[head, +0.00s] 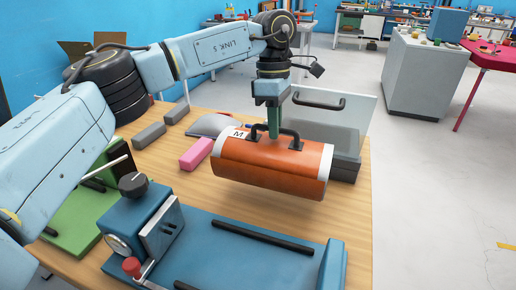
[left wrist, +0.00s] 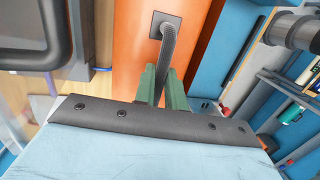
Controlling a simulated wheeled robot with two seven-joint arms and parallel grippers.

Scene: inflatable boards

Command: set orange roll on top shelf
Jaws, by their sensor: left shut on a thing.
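The orange roll (head: 268,165) has white end bands, an "M" label and a black handle (head: 289,133) on top. It hangs level, seemingly just above the wooden table. My left gripper (head: 273,130) comes down from above and is shut on the handle. In the left wrist view, the green fingers (left wrist: 163,90) close around the dark handle (left wrist: 167,45), with the orange surface (left wrist: 135,45) behind. No top shelf can be made out clearly. My right gripper is not in view.
A blue machine (head: 245,258) with a gauge and knob fills the front of the table (head: 160,170). A clear panel with a handle (head: 345,115) stands behind the roll. A pink block (head: 196,154) and grey blocks (head: 149,135) lie left. The floor (head: 430,190) at right is mostly clear.

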